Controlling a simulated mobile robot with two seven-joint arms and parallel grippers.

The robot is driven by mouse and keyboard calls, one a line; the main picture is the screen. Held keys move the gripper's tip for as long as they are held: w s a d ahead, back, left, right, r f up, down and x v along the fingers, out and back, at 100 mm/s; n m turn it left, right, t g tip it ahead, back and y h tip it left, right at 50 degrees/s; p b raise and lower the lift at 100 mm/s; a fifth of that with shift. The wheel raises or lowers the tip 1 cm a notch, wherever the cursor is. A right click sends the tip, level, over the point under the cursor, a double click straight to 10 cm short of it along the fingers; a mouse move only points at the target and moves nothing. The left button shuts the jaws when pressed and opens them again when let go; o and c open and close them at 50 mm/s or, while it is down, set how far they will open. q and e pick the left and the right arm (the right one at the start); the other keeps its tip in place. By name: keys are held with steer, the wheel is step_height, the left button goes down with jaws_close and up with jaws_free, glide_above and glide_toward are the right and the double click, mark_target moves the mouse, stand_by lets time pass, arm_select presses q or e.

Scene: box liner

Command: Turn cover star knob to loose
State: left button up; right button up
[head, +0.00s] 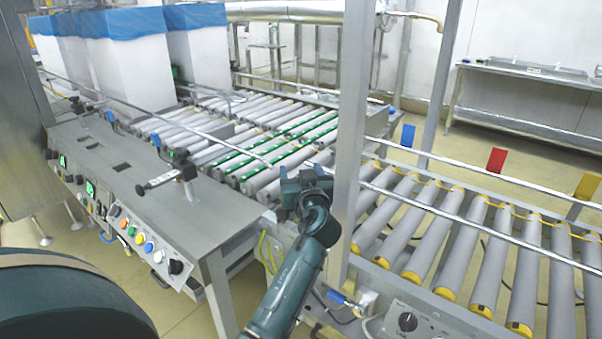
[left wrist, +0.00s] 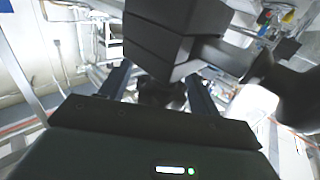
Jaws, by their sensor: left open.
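My left gripper (head: 305,182) is at the end of the teal arm, beside the grey post at the near end of the roller conveyor. In the left wrist view my left gripper (left wrist: 160,88) shows two dark blue fingers standing apart. A dark rounded part (left wrist: 160,93) shows between them; I cannot tell whether it is the cover star knob or whether the fingers touch it. A black blocky body (left wrist: 175,35) hides much beyond the fingers. In the head view the gripper hides what is directly behind it, and I cannot pick out the star knob for certain. My right gripper is not in view.
The grey upright post (head: 350,130) stands close to the right of my gripper. A control panel (head: 205,215) with coloured buttons is at left. Roller conveyors (head: 440,215) fill the right. A switch box (head: 410,325) is low in front. Blue-lined white boxes (head: 130,70) stand behind.

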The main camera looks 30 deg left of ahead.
arm_select(q)
step_height(320, 180, up, 9)
steer(key=shift+f+p, duration=0.15)
steer(key=shift+p, duration=0.9)
steer(key=shift+r, duration=0.65)
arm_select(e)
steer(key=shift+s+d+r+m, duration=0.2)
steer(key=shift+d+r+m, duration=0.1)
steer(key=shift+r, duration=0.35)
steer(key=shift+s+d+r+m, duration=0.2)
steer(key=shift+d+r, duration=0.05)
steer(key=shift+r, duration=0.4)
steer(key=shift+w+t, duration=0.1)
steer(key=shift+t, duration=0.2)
